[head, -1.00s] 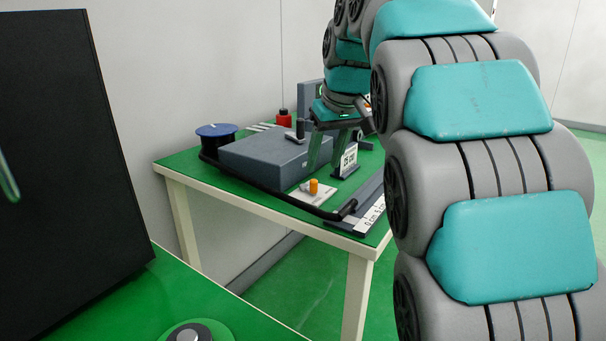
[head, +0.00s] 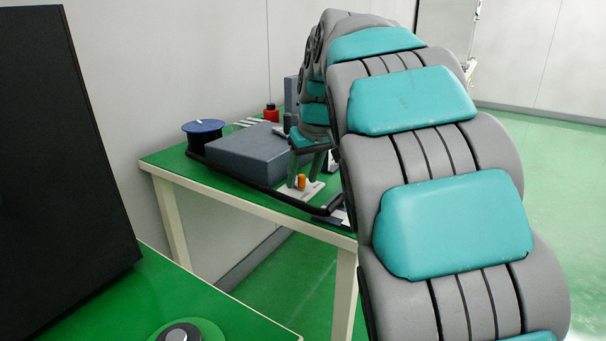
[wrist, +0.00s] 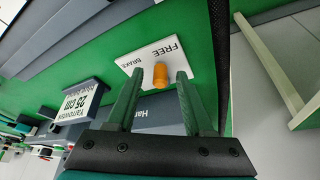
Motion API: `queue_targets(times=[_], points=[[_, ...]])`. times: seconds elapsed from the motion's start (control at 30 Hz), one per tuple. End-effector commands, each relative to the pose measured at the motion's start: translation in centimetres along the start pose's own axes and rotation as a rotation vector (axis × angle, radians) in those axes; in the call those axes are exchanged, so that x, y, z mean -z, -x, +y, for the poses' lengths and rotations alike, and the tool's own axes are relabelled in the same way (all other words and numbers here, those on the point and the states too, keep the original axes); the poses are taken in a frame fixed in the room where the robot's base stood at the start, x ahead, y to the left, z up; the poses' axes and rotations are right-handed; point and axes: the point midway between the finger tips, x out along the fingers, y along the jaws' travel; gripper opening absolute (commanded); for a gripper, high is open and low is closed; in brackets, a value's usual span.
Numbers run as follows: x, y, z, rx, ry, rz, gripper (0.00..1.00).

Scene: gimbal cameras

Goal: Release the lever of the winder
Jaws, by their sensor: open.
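The lever is an orange peg (wrist: 160,74) on a white plate (wrist: 133,62) marked FREE and BRAKE. In the head view my gripper (head: 305,167) hangs over the front of the winder's grey box (head: 235,153), fingers down. The orange lever (head: 302,182) shows just below the fingertips.
A dark spool (head: 203,136) stands at the table's left end. A black bar (head: 262,190) runs along the green table's (head: 160,160) front edge. A red object (head: 271,113) stands behind the box. A sign reading 25 cm (wrist: 85,100) stands near the plate.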

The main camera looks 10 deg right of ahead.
Motion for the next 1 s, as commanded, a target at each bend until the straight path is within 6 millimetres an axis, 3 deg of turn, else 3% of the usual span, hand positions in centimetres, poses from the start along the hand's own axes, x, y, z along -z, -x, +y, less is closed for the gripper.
queue_targets(times=[0.17, 0.6, 1.0], points=[[0.01, 0.03, -0.01, 0.000, 0.000, 0.000, 0.50], [0.01, 0.04, -0.01, 0.000, 0.000, 0.000, 0.00], [0.01, 0.08, -0.08, -0.003, -0.008, 0.000, 0.00]])
